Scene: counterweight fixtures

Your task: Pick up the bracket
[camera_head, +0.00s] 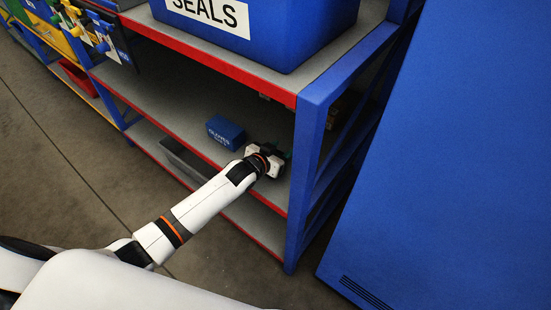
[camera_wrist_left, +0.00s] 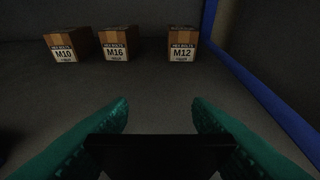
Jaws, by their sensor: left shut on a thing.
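My left arm reaches into the middle shelf (camera_head: 175,100) of a blue and red rack. My left gripper (camera_head: 284,157) is at that level, close to the right upright; its own wrist hides most of the fingers in the head view. In the left wrist view its two green fingers (camera_wrist_left: 160,112) stand on either side of a dark, flat-faced piece (camera_wrist_left: 160,152), which I take to be the bracket. The gripper is shut on it. The bracket's full shape is too dark to make out, and I cannot pick it out in the head view. My right gripper is not in view.
A blue gloves box (camera_head: 226,132) stands just left of the gripper. The rack's blue upright (camera_head: 306,165) is close on the right. A blue SEALS bin (camera_head: 285,35) sits above. Boxes M10 (camera_wrist_left: 68,45), M16 (camera_wrist_left: 117,44) and M12 (camera_wrist_left: 182,44) stand ahead, beyond bare shelf.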

